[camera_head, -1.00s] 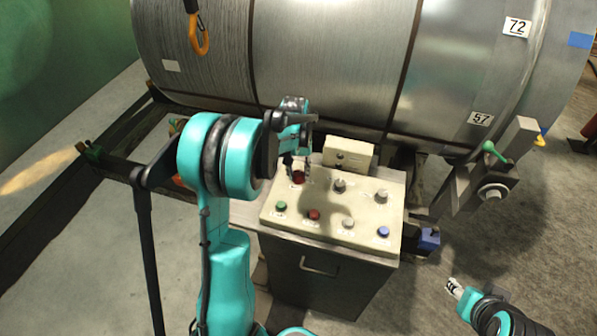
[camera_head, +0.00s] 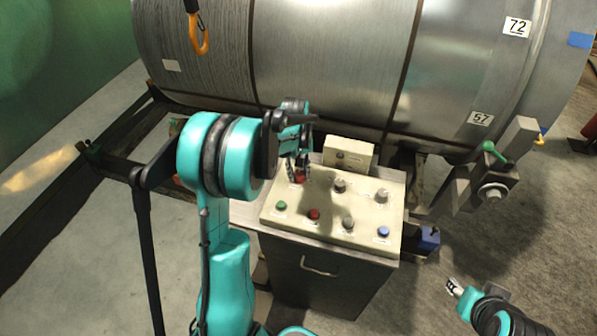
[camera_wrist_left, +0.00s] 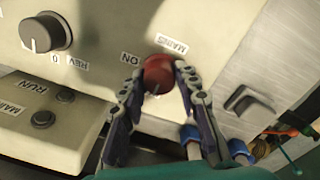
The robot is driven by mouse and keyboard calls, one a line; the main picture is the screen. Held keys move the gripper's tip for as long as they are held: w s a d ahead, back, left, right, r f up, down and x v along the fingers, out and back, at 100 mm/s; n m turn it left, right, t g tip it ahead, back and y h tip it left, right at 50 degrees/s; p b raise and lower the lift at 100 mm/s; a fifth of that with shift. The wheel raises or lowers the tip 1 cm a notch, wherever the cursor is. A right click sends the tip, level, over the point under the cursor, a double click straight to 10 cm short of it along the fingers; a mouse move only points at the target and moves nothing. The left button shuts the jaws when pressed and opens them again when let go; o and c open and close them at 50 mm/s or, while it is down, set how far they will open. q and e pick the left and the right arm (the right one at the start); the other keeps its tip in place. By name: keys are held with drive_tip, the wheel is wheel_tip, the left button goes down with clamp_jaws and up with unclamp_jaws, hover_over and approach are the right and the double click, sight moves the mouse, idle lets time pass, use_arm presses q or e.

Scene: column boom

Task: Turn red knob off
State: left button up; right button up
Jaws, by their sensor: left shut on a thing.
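The red knob (camera_head: 298,178) is at the back left corner of the cream control panel (camera_head: 330,236). In the left wrist view the red knob (camera_wrist_left: 158,75) sits between labels reading "ON" and "MAINS", with a pale pointer mark at its lower edge. My left gripper (camera_head: 299,165) is shut on the red knob, one finger on each side of it; it also shows in the left wrist view (camera_wrist_left: 160,90). My right gripper (camera_head: 452,286) is at the lower right, away from the panel; its jaw state is too small to tell.
Other panel controls are a black knob (camera_head: 340,186), a grey knob (camera_head: 382,195), a green button (camera_head: 281,205), a red button (camera_head: 314,214) and a blue button (camera_head: 383,231). A small box (camera_head: 348,153) stands behind them. A large metal coil (camera_head: 330,60) fills the back.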

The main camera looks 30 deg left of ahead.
sight(298, 175)
use_arm(q)
drive_tip(key=o, duration=1.1)
drive_tip(key=shift+o, duration=0.2)
wheel_tip(298, 175, up, 12)
drive_tip(key=shift+s+a, duration=0.15)
drive_tip(key=shift+s, duration=0.05)
drive_tip(key=s+d+f+m+t+b, duration=0.1)
drive_tip(key=s+d+m+t, duration=0.6)
drive_tip(key=s+d, duration=0.9)
drive_tip(key=s+f+m, duration=0.1)
drive_tip(key=s+m, duration=0.1)
drive_tip(key=shift+s+m, duration=0.25)
drive_tip(key=shift+m, duration=0.05)
